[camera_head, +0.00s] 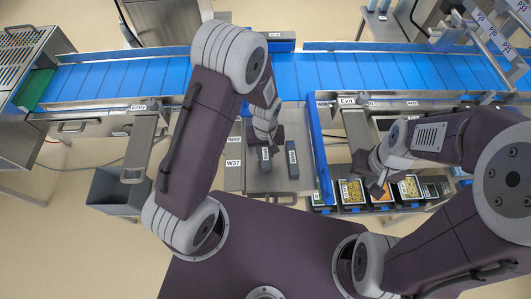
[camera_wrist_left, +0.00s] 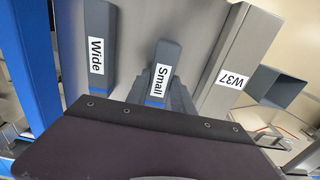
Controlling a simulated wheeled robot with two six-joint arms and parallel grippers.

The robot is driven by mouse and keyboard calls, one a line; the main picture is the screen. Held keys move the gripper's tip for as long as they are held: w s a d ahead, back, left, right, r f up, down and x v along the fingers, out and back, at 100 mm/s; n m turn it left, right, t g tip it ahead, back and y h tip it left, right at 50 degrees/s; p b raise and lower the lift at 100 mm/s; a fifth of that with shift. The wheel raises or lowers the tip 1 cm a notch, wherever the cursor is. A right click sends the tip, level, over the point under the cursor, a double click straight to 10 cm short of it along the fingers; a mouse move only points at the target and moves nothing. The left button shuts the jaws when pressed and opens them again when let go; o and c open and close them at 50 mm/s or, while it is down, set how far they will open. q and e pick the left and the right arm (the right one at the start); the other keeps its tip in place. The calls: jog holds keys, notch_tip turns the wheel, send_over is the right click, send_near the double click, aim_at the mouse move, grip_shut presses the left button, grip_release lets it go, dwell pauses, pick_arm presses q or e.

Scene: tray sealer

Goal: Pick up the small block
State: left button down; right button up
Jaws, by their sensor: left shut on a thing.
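The small block (camera_wrist_left: 168,54), dark grey with a white "Small" label, stands out beyond my left gripper (camera_wrist_left: 162,97) in the left wrist view. The gripper is shut on it; the dark wrist housing hides part of the fingers. In the head view the small block (camera_head: 265,166) shows just below my left gripper (camera_head: 266,147), over the grey plate (camera_head: 272,183). I cannot tell whether it still touches the plate. My right gripper (camera_head: 377,187) hangs over the food trays at the right; its finger gap is too small to read.
A similar block labelled "Wide" (camera_wrist_left: 98,42) stands beside the small one; it also shows in the head view (camera_head: 292,160). A grey rail marked W37 (camera_wrist_left: 236,60) borders the plate. The blue conveyor (camera_head: 340,75) runs behind. A grey bin (camera_head: 115,190) stands at left.

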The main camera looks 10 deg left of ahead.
pick_arm(q)
notch_tip(320, 180, up, 3)
jog(key=shift+w+f+b, duration=0.1)
jog(key=shift+w+b, duration=0.05)
jog(key=shift+b, duration=0.2)
jog(key=s+d+r+b, duration=0.2)
jog(key=s+d+r, duration=0.5)
jog(key=s+d, duration=0.1)
jog(key=shift+d+r, duration=0.2)
jog(key=shift+d, duration=0.15)
